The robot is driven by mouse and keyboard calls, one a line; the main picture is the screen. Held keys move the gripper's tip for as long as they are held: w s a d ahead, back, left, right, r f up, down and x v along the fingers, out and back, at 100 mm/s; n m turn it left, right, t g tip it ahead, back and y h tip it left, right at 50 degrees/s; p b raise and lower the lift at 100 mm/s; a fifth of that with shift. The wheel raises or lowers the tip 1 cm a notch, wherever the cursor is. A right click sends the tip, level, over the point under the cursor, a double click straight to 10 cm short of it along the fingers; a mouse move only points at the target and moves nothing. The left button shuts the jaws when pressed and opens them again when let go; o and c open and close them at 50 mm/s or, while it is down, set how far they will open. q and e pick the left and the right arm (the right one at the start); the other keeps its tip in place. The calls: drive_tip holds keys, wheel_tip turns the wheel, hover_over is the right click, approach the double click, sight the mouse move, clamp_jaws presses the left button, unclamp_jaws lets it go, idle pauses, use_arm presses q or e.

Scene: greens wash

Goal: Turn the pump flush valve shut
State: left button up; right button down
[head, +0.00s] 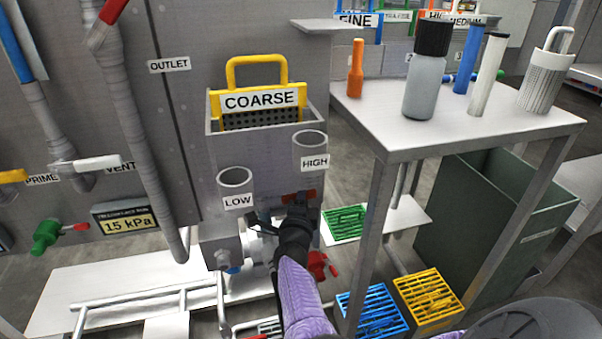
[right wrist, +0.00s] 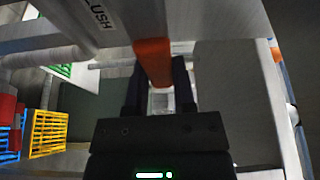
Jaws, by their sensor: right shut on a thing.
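The flush valve's orange-red handle (head: 303,196) is on the front of the grey housing, below the LOW and HIGH cups. In the head view my right gripper (head: 297,212) is at this handle, and its black body hides part of it. In the right wrist view the handle (right wrist: 153,62) runs between the two black fingers of my right gripper (right wrist: 158,78), which is shut on it. Part of a label (right wrist: 102,22) reading "USH" shows beside it. My left gripper is not in view.
A red valve (head: 318,265) and a white fitting (head: 258,243) are close to my right gripper. The COARSE strainer (head: 258,98) stands above. A table (head: 480,130) with bottles is at the right; blue (head: 370,313) and yellow (head: 428,295) baskets are below.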

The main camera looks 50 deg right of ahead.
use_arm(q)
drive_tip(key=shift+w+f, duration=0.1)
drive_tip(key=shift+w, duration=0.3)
use_arm(e)
drive_tip(key=shift+f+m, duration=0.35)
drive_tip(key=shift+m, duration=0.05)
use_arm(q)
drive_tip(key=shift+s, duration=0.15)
use_arm(e)
drive_tip(key=shift+c, duration=2.2)
unclamp_jaws()
use_arm(q)
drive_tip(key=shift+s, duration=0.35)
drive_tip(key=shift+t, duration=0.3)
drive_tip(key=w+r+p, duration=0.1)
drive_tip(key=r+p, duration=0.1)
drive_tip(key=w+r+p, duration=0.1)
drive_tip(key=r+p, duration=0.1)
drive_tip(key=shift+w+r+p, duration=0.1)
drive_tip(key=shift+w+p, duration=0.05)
drive_tip(key=shift+p, duration=0.2)
use_arm(e)
drive_tip(key=v, duration=1)
